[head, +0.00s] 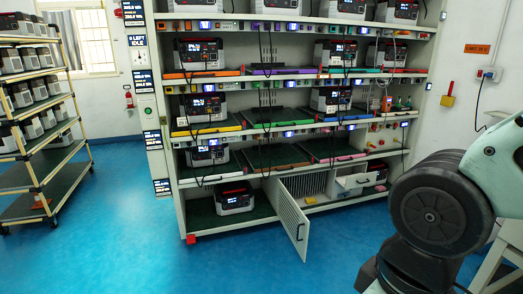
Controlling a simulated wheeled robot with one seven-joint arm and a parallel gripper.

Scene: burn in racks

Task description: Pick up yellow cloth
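I cannot make out a yellow cloth with certainty. A small yellow item (447,100) with a red part above it is on the white wall right of the rack; it is too small to tell if it is cloth. My gripper is not in view; only thick links of my arm show at the right, hiding part of the wall and floor there.
A tall rack (188,222) with several power units on its shelves fills the middle. A low cabinet door (293,220) stands open into the room. A wheeled shelf cart (60,188) stands at the left. The blue floor (130,255) in front is clear.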

